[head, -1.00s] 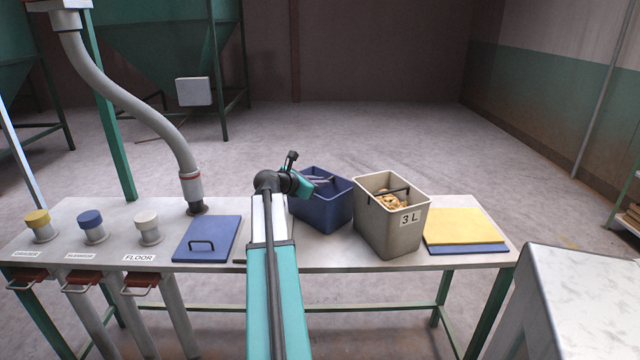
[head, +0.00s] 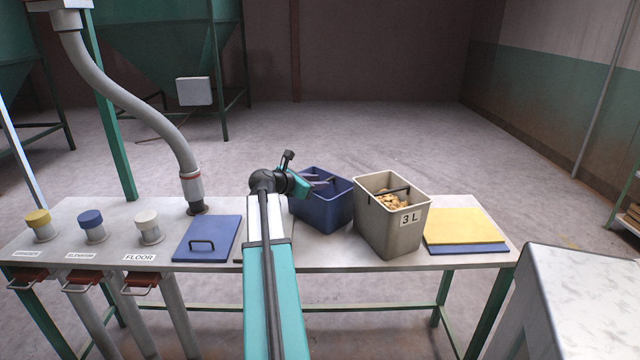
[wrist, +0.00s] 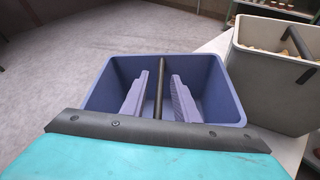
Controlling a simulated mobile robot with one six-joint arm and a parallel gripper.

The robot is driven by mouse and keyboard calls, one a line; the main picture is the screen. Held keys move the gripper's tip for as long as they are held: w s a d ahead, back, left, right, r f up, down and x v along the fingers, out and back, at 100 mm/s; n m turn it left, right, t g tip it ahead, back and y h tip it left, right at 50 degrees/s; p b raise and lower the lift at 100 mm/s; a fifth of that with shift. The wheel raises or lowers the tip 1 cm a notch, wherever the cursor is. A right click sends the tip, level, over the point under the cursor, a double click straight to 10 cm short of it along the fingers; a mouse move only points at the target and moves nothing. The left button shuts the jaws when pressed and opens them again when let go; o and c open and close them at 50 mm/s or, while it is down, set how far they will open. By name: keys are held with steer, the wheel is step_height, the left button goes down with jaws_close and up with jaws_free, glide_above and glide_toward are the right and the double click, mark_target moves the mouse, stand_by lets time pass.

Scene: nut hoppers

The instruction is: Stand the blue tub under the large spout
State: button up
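The blue tub (head: 322,214) stands upright on the table, right of my arm, and looks empty. Its dark handle bar (wrist: 159,76) spans the opening. My gripper (head: 322,181) is over the tub. In the wrist view my gripper (wrist: 160,92) has its two fingers apart, one on each side of the handle bar, with gaps between. A thick grey pipe (head: 150,113) curves down to a dark end (head: 197,208) near the table's back edge; I cannot tell if this is the large spout.
A grey tub (head: 385,231) marked 3 L, holding nuts, stands close right of the blue tub. A blue lid (head: 222,232) lies left of my arm. Yellow and blue boards (head: 459,226) lie at the right end. Capped stubs (head: 92,227) stand at the left.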

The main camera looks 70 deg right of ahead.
steer(key=v, duration=1)
steer(key=shift+o, duration=0.4)
steer(key=shift+a+r, duration=0.1)
